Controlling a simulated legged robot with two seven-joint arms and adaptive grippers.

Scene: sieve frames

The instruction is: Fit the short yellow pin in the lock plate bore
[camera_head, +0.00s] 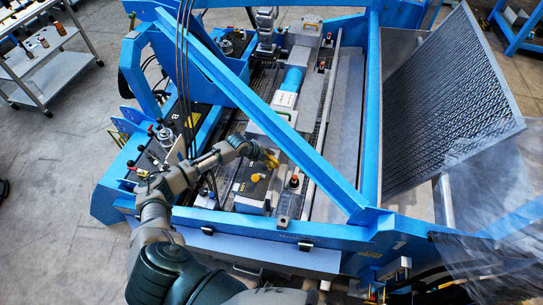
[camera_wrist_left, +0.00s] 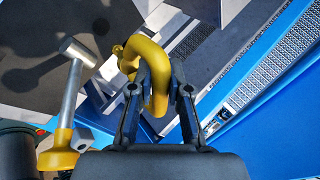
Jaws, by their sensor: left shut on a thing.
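The short yellow pin is in my left gripper (camera_wrist_left: 160,75), and its curved yellow handle (camera_wrist_left: 150,52) passes between the two dark fingers in the left wrist view. In the head view my left gripper (camera_head: 262,153) hangs over the grey machine block inside the blue frame, with a bit of the yellow pin (camera_head: 273,161) showing at its tip. The pin's lower end is hidden or too small to tell. A grey plate-like block (camera_head: 251,194) with a small yellow part on top lies just below the gripper; I cannot make out the bore. My right gripper is not in view.
A blue diagonal beam (camera_head: 270,120) crosses close to the right of the gripper. In the left wrist view a silver T-headed lever (camera_wrist_left: 73,90) with a yellow base stands at left. Dark hoses (camera_head: 183,80) hang near my arm. A perforated screen (camera_head: 455,100) leans at right.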

